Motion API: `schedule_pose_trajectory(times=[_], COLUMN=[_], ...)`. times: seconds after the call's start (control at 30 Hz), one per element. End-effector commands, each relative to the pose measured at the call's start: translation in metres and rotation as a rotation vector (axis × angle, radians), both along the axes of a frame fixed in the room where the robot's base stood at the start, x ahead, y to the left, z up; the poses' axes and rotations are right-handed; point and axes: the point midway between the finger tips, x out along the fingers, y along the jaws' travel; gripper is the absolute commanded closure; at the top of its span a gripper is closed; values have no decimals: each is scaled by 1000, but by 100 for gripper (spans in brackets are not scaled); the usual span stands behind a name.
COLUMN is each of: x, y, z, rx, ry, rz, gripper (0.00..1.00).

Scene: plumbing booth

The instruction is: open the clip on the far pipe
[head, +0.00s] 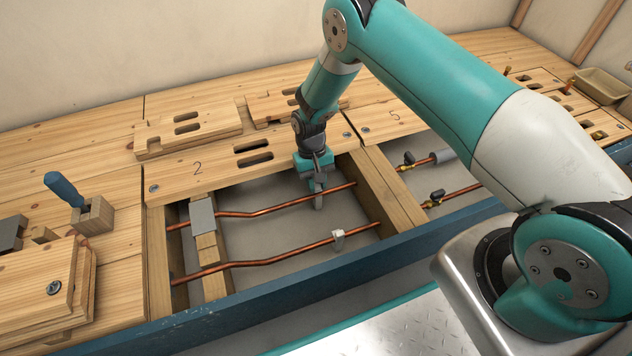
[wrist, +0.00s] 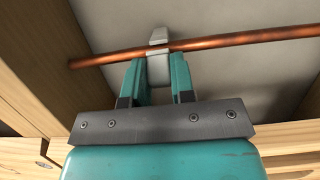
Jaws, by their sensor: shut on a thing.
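Two copper pipes run across the opening beside the board marked 2. The far pipe (head: 267,211) passes under my gripper (head: 318,187), and it also crosses the wrist view (wrist: 240,43). A pale grey clip (wrist: 158,68) sits on the far pipe between my fingers. My gripper (wrist: 158,85) is shut on this clip, with a finger on each side of it. In the head view the gripper mostly hides the clip. I cannot tell whether the clip is open. The near pipe (head: 287,257) carries a white clip (head: 338,238) towards its right end.
Wooden beams bound the opening left and right, and a blue rail (head: 270,310) runs along its front. Another opening with valves (head: 436,197) lies to the right. A blue-handled tool (head: 66,189) stands far left.

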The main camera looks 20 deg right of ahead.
Motion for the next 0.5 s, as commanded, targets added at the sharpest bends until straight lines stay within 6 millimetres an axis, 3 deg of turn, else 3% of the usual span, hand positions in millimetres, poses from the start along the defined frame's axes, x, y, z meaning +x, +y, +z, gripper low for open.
schedule_pose_trajectory(times=[0.13,0.17,0.23,0.5], x=[-1,-1,0,0], y=[0,0,0,0], z=[0,0,0,0], rx=[0,0,0,0], ry=[0,0,0,-1], rz=[1,1,1,0], gripper=[100,70,54,51])
